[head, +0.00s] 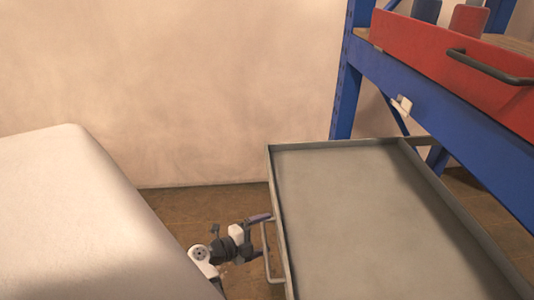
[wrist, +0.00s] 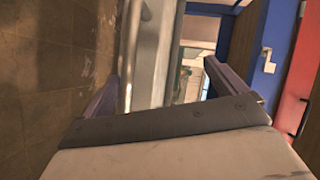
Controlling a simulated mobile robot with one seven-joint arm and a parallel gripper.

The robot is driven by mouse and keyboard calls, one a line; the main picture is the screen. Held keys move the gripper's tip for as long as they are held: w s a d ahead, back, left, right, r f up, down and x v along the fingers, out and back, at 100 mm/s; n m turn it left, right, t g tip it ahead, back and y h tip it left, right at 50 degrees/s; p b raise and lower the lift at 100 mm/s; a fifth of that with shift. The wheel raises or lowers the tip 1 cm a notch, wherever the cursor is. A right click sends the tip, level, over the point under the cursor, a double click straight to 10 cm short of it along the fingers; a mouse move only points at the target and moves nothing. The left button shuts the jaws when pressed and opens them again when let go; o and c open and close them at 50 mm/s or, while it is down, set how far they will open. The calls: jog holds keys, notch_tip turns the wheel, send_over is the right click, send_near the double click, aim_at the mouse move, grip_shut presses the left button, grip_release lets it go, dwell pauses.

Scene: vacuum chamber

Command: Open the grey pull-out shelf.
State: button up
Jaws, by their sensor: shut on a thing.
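The grey pull-out shelf (head: 355,215) is a shallow tray with low walls. It stands well out from the blue rack in the head view. Its bar handle (head: 267,252) is on its left-hand front side. My gripper (head: 260,219) is at the far end of this handle and shut on it. In the wrist view, the purple fingers of my gripper (wrist: 165,88) stand on either side of the grey front (wrist: 163,35). The exact contact with the handle is hard to make out there.
A blue rack (head: 343,95) stands at the right. Above the grey shelf it carries a red drawer (head: 430,50) with a dark handle. The grey shelf looks empty. A large white surface fills the lower left. Brown floor and a plain wall lie behind.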

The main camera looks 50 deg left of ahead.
jog(key=shift+a+f+v, duration=0.1)
jog(key=shift+a+v, duration=0.05)
jog(key=shift+v, duration=0.6)
jog(key=shift+a+f+v, duration=0.15)
jog(key=shift+v, duration=0.6)
jog(key=shift+a+f+v, duration=0.1)
jog(key=shift+v, duration=0.6)
jog(key=c, duration=0.6)
jog(key=shift+s, duration=0.7)
jog(key=c, duration=0.3)
jog(key=s, duration=0.2)
jog(key=s+a+f, duration=0.1)
jog(key=s, duration=0.2)
jog(key=s+a+f+b, duration=0.1)
jog(key=s, duration=0.2)
jog(key=shift+s+a+f, duration=0.1)
jog(key=shift+s+f, duration=0.05)
jog(key=shift+s, duration=0.05)
